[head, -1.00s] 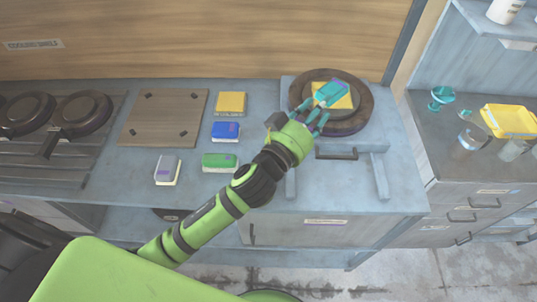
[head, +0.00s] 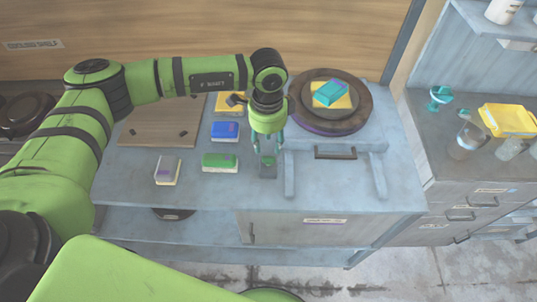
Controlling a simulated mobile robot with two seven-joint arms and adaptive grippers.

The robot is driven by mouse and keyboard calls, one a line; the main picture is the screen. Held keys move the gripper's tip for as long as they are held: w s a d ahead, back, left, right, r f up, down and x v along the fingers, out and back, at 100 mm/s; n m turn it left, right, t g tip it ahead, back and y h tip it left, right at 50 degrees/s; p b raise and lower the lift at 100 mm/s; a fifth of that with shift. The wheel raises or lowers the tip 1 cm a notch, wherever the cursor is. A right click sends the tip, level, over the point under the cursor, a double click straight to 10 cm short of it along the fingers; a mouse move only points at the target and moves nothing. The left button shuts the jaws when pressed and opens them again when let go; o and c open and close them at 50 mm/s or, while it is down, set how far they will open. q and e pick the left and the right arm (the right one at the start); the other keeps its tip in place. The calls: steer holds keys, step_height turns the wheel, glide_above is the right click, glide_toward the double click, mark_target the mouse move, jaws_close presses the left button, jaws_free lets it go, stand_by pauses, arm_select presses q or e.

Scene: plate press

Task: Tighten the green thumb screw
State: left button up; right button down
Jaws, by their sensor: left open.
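My left gripper (head: 268,148) points down beside the left edge of the plate stand, with its teal fingers apart. Just below the fingers is a small dark green piece (head: 268,160), which looks like the green thumb screw. The fingers partly hide it, and I cannot tell whether they touch it. My right gripper is out of view.
A dark handle (head: 335,153) is at the stand's front.

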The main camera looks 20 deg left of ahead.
mark_target(268, 158)
arm_select(q)
step_height(268, 158, down, 6)
steer(key=shift+r+p, duration=0.2)
steer(key=shift+p, duration=1)
steer(key=shift+d+f, duration=0.1)
steer(key=shift+f, duration=0.5)
steer(key=shift+c, duration=0.4)
jaws_close()
